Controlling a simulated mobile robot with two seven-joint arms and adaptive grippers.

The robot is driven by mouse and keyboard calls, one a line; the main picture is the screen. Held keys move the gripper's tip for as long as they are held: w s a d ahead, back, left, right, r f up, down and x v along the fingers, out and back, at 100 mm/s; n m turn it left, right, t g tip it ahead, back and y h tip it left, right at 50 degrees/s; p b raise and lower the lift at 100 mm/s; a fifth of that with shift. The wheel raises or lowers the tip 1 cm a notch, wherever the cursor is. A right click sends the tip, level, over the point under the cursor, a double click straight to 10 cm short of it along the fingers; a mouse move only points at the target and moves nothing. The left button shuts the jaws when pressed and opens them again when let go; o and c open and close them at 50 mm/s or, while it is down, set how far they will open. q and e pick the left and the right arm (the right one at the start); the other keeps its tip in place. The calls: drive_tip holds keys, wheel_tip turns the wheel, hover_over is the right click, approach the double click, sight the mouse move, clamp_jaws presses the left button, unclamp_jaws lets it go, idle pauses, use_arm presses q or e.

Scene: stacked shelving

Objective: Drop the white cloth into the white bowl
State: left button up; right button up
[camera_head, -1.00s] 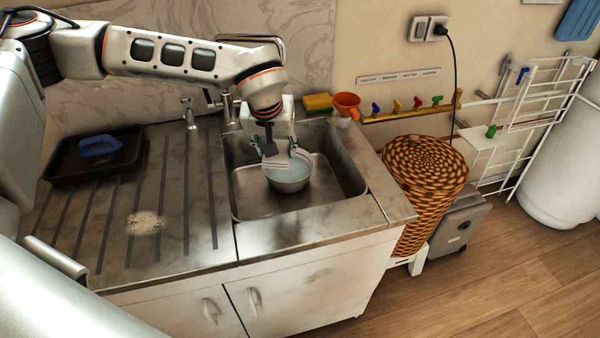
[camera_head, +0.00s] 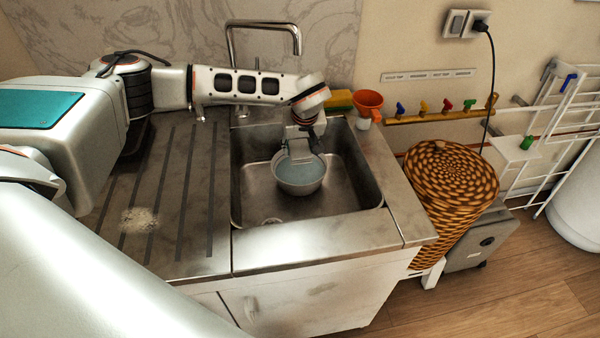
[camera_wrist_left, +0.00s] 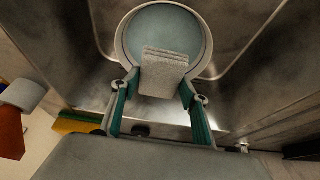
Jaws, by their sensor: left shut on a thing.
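The white bowl (camera_head: 299,187) stands upright in the sink basin, with a pale blue-grey inside. It also shows at the top of the left wrist view (camera_wrist_left: 124,52). My left gripper (camera_head: 301,147) is over the sink, above the back part of the bowl as the head view sees it. In the left wrist view, my left gripper (camera_wrist_left: 160,84) has its fingers closed on the folded white cloth (camera_wrist_left: 163,74). The cloth sticks out beyond the fingertips and overlaps the bowl's near rim and inside. The height gap between cloth and bowl is hard to tell. My right gripper is out of view.
The metal sink basin (camera_head: 255,190) has raised walls around the bowl. A curved faucet (camera_head: 262,24) rises behind it. A wicker basket (camera_head: 452,190) is right of the counter.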

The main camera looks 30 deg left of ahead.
sight(302, 160)
use_arm(q)
wheel_tip(302, 160, down, 10)
drive_tip(key=shift+f, duration=0.25)
idle(0.3)
drive_tip(key=shift+f+b, duration=0.2)
drive_tip(key=shift+b, duration=0.1)
drive_tip(key=o, duration=1.1)
drive_tip(key=shift+r, duration=0.1)
drive_tip(key=shift+r, duration=0.2)
drive_tip(key=p+v, duration=0.1)
drive_tip(key=v, duration=1)
drive_tip(key=shift+s+d+r, duration=0.15)
drive_tip(key=shift+d+r, duration=0.05)
drive_tip(key=shift+r, duration=0.15)
